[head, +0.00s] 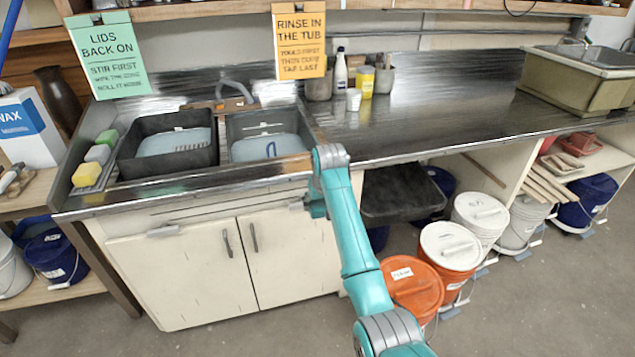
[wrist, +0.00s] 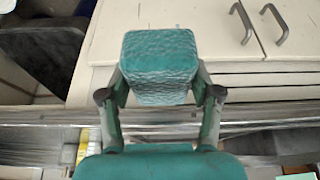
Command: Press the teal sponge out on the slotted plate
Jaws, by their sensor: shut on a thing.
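The teal sponge (wrist: 160,62) is a block with a rough, wrinkled surface, seen in the wrist view. My gripper (wrist: 160,88) is shut on it, one finger on each side. In the head view my gripper (head: 313,205) is below the counter's front edge, before the cabinet doors and right of their handles. I cannot make out the sponge there. A narrow grey plate (head: 108,171) that looks slotted lies left of the sink. A green sponge (head: 106,137), a grey sponge (head: 98,154) and a yellow sponge (head: 86,174) are on it, covering much of it.
The left basin (head: 128,170) and right basin (head: 235,128) hold pale water. A tap (head: 232,88) stands behind them, with two hanging signs above. Bottles and cups stand right of the sink. Lidded buckets (head: 415,285) stand below.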

